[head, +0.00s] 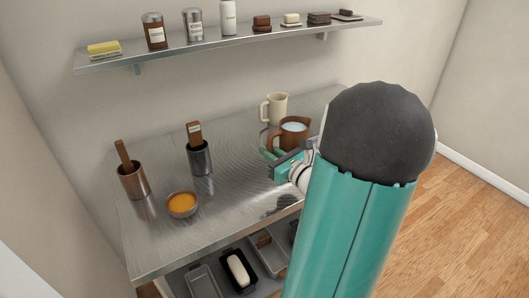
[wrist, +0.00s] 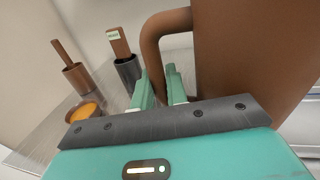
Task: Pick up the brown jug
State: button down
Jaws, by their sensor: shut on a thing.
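The brown jug (head: 295,132) stands upright near the back right of the metal table, with pale liquid showing inside. Whether its base touches the table is hidden by my arm. Its brown side fills the right of the wrist view (wrist: 250,50), with the handle (wrist: 154,42) curving down on its left. My gripper (head: 272,160) is at the left side of the jug. In the wrist view my gripper's green fingers (wrist: 159,86) are shut on the jug's handle, one on each side.
A cream mug (head: 276,107) stands just behind the jug. A dark cup (head: 200,160), a brown cup (head: 132,181) and an orange-filled bowl (head: 182,204) stand to the left. A wall shelf (head: 230,43) holds several items. Trays lie below the table. The table's middle is clear.

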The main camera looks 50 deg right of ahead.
jog(key=shift+s+a+r, duration=0.15)
jog(key=shift+s+r, duration=0.35)
jog(key=shift+s, duration=0.55)
jog(key=shift+s+a+r, duration=0.2)
jog(key=shift+s+r, duration=0.25)
jog(key=shift+s, duration=0.6)
jog(key=shift+s+a+r, duration=0.15)
jog(key=shift+s+r, duration=0.35)
jog(key=shift+s, duration=0.55)
jog(key=shift+s, duration=0.1)
